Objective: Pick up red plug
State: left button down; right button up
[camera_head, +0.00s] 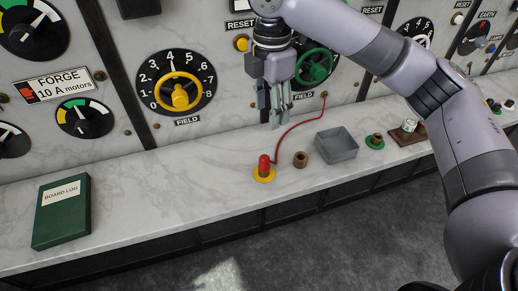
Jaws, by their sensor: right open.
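The red plug (264,165) stands upright on a yellow ring-shaped base (264,176) on the marble ledge. A red cord runs from near the plug up to the panel on the right. My right gripper (279,116) points down, open and empty, above and slightly right of the plug, clearly apart from it. My left gripper does not show.
A brown socket (300,160) and a grey open tray (337,146) stand right of the plug. A green-based socket (375,141) is farther right. A green board log (62,211) lies at left. The ledge between log and plug is clear. Panel knobs (178,92) stick out behind.

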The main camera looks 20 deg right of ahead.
aim_at(265, 157)
jog(key=f, duration=0.2)
jog(key=s+f, duration=0.1)
jog(key=f, duration=0.3)
jog(key=shift+s+f+p, duration=0.2)
jog(key=shift+s+p, duration=0.15)
jog(key=shift+p, duration=0.05)
jog(key=f, duration=0.3)
jog(key=shift+w+f, duration=0.15)
jog(key=shift+w, duration=0.15)
jog(key=shift+a+f+p, duration=0.1)
jog(key=shift+f+p, duration=0.2)
jog(key=shift+f, duration=0.55)
jog(key=f, duration=0.3)
jog(key=f+p, duration=0.1)
jog(key=shift+w+a+f, duration=0.2)
jog(key=shift+w+a, duration=0.05)
jog(key=shift+a, duration=0.15)
jog(key=shift+f, duration=0.3)
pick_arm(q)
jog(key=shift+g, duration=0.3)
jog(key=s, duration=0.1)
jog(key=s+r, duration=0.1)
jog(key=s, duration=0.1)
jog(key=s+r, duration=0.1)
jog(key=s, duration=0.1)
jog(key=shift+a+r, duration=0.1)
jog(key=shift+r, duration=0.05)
pick_arm(e)
jog(key=shift+c, duration=0.4)
